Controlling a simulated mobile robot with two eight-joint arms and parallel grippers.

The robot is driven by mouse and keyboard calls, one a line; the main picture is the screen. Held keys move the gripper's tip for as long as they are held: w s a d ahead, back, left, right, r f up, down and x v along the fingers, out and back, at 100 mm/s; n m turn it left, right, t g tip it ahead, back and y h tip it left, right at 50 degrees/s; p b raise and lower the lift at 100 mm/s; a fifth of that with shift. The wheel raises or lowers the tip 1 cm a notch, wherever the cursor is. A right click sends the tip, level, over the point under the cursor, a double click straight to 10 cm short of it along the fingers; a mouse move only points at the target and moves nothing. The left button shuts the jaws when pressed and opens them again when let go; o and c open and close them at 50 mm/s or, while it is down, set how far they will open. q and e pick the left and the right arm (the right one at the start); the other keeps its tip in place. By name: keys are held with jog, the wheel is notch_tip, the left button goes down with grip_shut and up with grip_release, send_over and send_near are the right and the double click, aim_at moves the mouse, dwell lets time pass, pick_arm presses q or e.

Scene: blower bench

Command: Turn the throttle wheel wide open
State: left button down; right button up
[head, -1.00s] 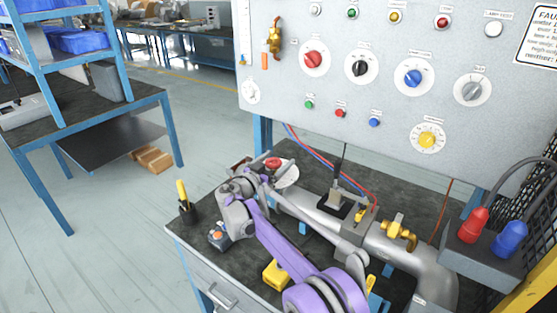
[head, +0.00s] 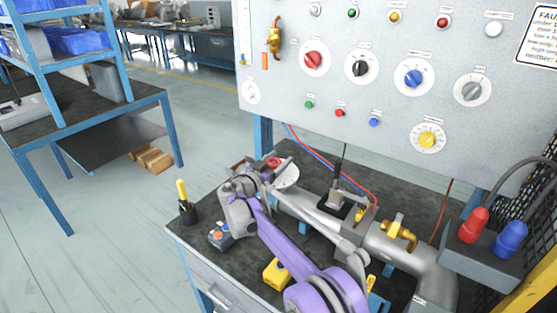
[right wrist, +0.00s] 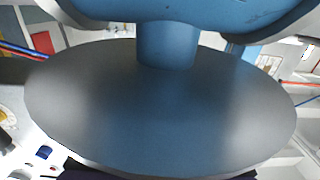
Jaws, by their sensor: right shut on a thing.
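My right gripper (head: 253,176) is at the left end of the grey pipe on the bench, wrist bent down. In the right wrist view, the throttle wheel (right wrist: 165,12) appears as a blue rounded body on a short blue stem. The stem rises from a wide dark-grey disc (right wrist: 160,110). Grey finger parts show on both sides of the blue body, and the gripper is shut on it. In the head view my gripper hides the blue wheel; a pale disc (head: 287,178) and a red round part (head: 273,163) show beside it. My left gripper is not in view.
The grey pipe (head: 310,212) carries a dark-handled lever (head: 338,172) and a brass valve (head: 400,233). The control panel (head: 300,95) stands behind. A yellow box (head: 277,272), a small button box (head: 220,237) and a pen cup (head: 187,211) are on the bench.

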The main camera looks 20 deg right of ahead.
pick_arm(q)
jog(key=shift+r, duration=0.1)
